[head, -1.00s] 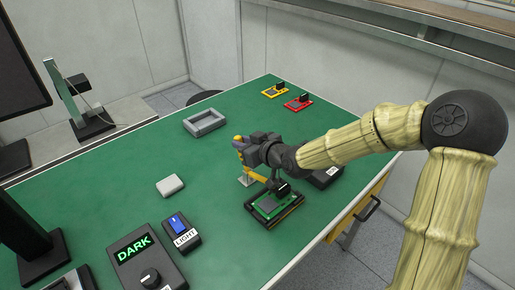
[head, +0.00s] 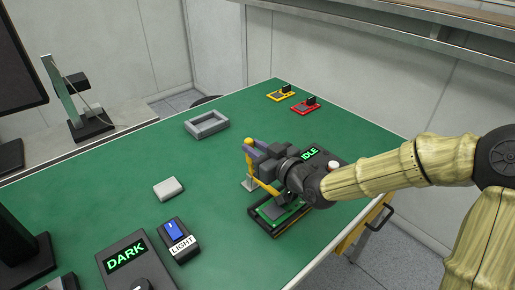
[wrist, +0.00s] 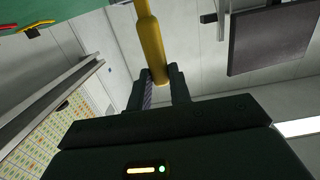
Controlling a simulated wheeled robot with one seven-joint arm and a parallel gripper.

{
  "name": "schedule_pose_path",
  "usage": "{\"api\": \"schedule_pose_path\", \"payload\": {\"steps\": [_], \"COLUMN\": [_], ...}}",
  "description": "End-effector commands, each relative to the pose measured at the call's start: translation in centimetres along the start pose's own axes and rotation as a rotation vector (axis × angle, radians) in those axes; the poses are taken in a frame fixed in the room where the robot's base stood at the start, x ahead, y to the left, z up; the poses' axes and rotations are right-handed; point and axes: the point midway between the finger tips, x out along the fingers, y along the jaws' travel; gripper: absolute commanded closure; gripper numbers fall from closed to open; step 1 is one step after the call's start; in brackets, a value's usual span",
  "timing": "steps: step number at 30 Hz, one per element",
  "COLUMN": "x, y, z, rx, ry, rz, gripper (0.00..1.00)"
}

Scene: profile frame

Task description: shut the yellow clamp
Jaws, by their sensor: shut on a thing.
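The yellow clamp (head: 265,187) stands on a small metal base at the left edge of a black fixture (head: 262,224) with a green board (head: 270,211) in it. Its yellow arm slants toward the board; its far end is hidden behind my wrist. My gripper (head: 257,149) is shut on the clamp's handle, whose yellow tip shows beside the fingers. In the wrist view the yellow handle (wrist: 153,50) runs between the two fingertips (wrist: 160,85). I cannot tell whether the clamp's foot touches the board.
An IDLE display box (head: 311,154) stands just behind my wrist. A LIGHT switch (head: 177,236), a DARK dial box (head: 130,262), a pale block (head: 168,188) and a grey tray (head: 206,124) lie leftward. Yellow (head: 280,93) and red (head: 305,107) items lie at the back. The table between is clear.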

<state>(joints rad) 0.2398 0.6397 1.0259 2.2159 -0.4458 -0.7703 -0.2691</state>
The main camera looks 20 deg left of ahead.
Motion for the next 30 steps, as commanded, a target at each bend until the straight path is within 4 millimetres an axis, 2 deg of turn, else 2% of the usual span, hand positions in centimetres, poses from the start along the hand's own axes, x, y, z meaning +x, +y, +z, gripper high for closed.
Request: {"api": "schedule_pose_path", "payload": {"steps": [5, 6, 9, 20, 23, 30], "x": [-0.1, -0.1, -0.1, -0.4, -1.2, -4.8], "y": [0.1, 0.1, 0.1, 0.1, 0.2, 0.2], "z": [0.2, 0.2, 0.2, 0.1, 0.0, -0.1], "rx": [0.002, 0.002, 0.002, 0.0, 0.0, -0.001], "ry": [-0.006, -0.006, -0.005, -0.003, -0.003, -0.003], "rz": [0.002, 0.002, 0.002, 0.003, 0.004, 0.005], "gripper": [0.93, 0.74, 0.58, 0.58, 0.58, 0.58]}}
